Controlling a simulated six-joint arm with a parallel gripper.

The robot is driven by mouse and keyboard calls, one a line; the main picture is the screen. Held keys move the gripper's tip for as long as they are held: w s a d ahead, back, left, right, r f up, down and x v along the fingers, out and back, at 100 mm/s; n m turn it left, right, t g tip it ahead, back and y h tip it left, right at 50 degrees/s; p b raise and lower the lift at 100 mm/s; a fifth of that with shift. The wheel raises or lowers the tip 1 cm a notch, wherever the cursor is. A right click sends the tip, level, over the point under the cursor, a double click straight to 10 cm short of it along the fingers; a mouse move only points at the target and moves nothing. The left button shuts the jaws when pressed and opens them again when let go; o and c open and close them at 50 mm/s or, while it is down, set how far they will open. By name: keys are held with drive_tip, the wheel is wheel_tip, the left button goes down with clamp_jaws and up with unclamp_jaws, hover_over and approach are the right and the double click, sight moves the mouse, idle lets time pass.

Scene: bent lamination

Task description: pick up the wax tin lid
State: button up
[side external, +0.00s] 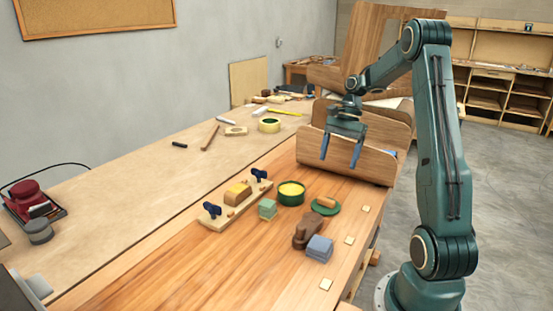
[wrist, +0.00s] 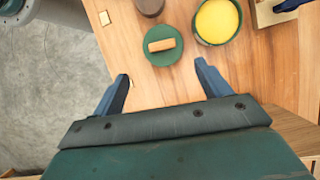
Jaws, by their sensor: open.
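The wax tin lid (side external: 333,211) is a flat green disc lying on the wooden bench, with a small tan block (wrist: 161,45) on top. In the wrist view the lid (wrist: 166,59) lies just beyond and between my fingertips. The open green tin of yellow wax (side external: 290,193) stands beside it, and it also shows in the wrist view (wrist: 217,22). My gripper (side external: 340,164) is open and empty, pointing down, above the bench and farther back than the lid. Its two blue fingers also show in the wrist view (wrist: 163,71).
A brown wooden piece (side external: 305,232) and a blue-grey block (side external: 319,248) lie in front of the lid. A curved wooden panel (side external: 345,159) stands behind.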

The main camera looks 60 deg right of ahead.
hover_over(327, 199)
drive_tip(key=d, duration=0.2)
drive_tip(key=f, duration=0.6)
drive_tip(key=shift+s+f, duration=0.2)
drive_tip(key=shift+f, duration=0.15)
drive_tip(key=shift+d+x, duration=0.2)
drive_tip(key=shift+x, duration=2.35)
drive_tip(key=shift+w+f, duration=0.1)
drive_tip(key=shift+w, duration=0.05)
drive_tip(key=c, duration=1.1)
drive_tip(key=shift+o, duration=0.2)
wheel_tip(327, 199, up, 20)
